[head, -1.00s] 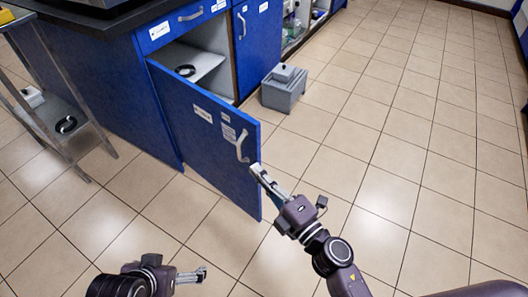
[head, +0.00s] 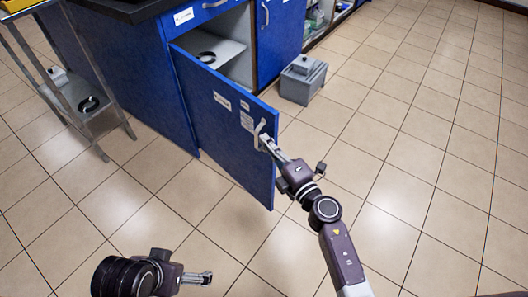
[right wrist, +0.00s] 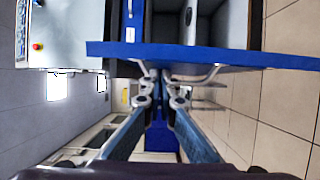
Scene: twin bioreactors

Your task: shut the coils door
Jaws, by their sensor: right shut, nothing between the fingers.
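The blue cabinet door (head: 222,120) stands wide open, swung out from the cabinet over the floor. It has white labels too small to read and a pale handle (head: 259,133) near its free edge. In the right wrist view, the door (right wrist: 215,56) shows edge-on across the top. My right gripper (head: 265,143) is shut and empty, its fingertips close to the handle; I cannot tell if they touch it. Its fingers (right wrist: 160,100) also show in the wrist view. My left gripper (head: 206,278) is low at the front, away from the door; its jaw state is unclear.
The open compartment holds a shelf (head: 228,50) with a dark ring on it. A grey box (head: 303,80) stands on the floor right of the cabinet. A metal cart (head: 100,118) is at left. The tiled floor (head: 400,190) at right is clear.

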